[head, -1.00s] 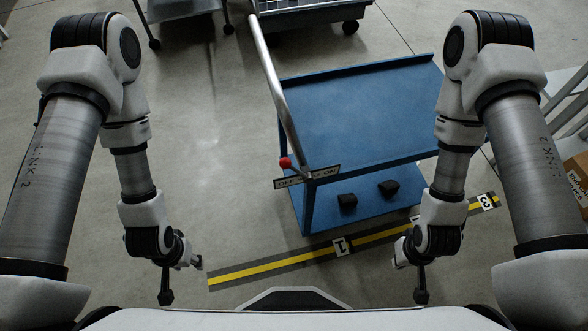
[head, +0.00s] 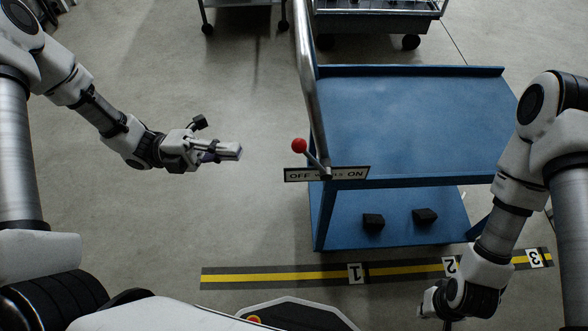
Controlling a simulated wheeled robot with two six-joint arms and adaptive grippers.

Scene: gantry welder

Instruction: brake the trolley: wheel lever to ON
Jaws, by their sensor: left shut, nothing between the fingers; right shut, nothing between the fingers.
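The blue trolley (head: 410,115) stands right of centre in the head view, with a grey push handle (head: 306,75) along its left side. A lever with a red ball knob (head: 299,146) is at its near left corner, in front of an OFF/ON label plate (head: 345,174). The lever leans left, its knob above the OFF end. My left gripper (head: 236,151) is shut and empty, left of the knob with a gap between them, pointing right. My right gripper (head: 448,322) is shut and empty, low at the bottom right, its tips partly cut by the frame edge.
Two black blocks (head: 373,221) lie on the trolley's lower shelf. A yellow and black floor strip (head: 300,275) with number tags 1, 2 and 3 runs in front. Wheeled carts (head: 375,20) stand at the back. The floor left of the trolley is clear.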

